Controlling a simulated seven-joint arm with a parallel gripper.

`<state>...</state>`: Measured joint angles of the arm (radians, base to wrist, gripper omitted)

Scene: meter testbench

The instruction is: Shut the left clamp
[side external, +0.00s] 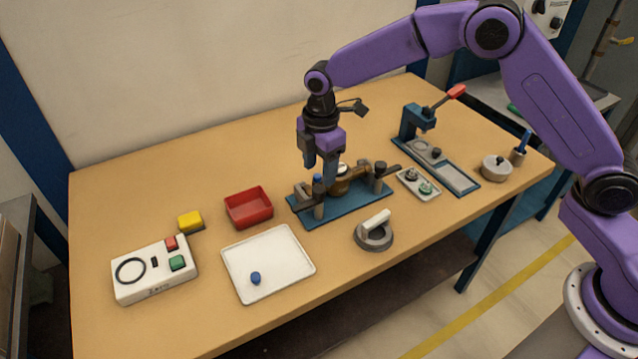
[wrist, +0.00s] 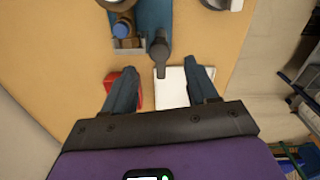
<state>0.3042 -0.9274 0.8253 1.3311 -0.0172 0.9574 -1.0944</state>
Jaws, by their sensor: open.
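The blue base plate (side external: 345,207) lies mid-table and holds a brass meter (side external: 343,187) between two clamps. The right clamp (side external: 379,182) stands at the other end. My gripper (side external: 322,172) points down over the left end of the plate. In the wrist view my gripper (wrist: 163,82) is open and empty, with a dark lever (wrist: 160,52) ahead between the finger lines, apparently untouched. A blue-capped part (wrist: 122,28) sits beside it. Whether the left clamp is open is unclear.
A red tray (side external: 248,208) and a white tray (side external: 268,264) lie left of the plate. A round grey piece with a white handle (side external: 374,233) is in front. A small tray (side external: 418,186) and a blue press (side external: 420,135) stand to the right.

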